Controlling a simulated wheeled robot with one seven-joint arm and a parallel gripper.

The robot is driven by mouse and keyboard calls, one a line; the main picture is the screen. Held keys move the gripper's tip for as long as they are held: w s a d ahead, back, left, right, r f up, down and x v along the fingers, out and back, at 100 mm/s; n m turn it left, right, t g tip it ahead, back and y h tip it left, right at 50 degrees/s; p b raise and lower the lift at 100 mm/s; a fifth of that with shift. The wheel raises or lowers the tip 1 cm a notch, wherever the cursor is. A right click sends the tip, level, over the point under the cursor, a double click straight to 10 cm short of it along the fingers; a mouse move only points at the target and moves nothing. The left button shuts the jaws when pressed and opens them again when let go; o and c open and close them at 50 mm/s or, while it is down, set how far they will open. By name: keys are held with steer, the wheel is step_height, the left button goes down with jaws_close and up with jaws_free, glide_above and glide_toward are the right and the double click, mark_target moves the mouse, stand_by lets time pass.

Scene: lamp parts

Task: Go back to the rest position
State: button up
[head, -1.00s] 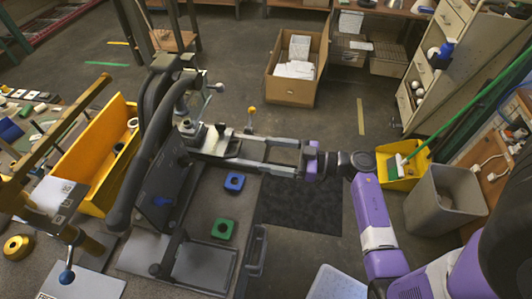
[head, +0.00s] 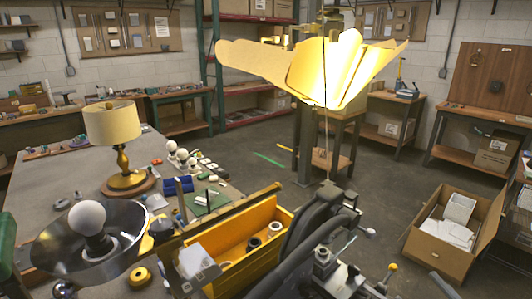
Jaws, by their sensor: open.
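My gripper does not show in the head view now. The lower edge of the picture cuts off the area around the black bench machine (head: 318,222) where the arm was seen before. A large glowing yellow shade with fanned panels (head: 325,65) is at the upper middle.
A yellow bin (head: 262,216) with dark rings inside stands beside the machine. A yellow-knobbed lever (head: 392,267) is to its right. An open cardboard box (head: 452,232) with white items is on the floor at right.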

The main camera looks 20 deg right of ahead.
steer(key=s+a+m+g, duration=0.3)
steer(key=s+a, duration=0.7)
steer(key=a, duration=0.3)
steer(key=s+a+f+m+g+h, duration=0.1)
steer(key=s+a+m+g, duration=0.2)
steer(key=s+a, duration=0.7)
steer(key=a, duration=0.2)
steer(key=shift+s+a+f+g, duration=0.25)
steer(key=shift+a+f+g, duration=0.05)
steer(key=shift+a, duration=0.1)
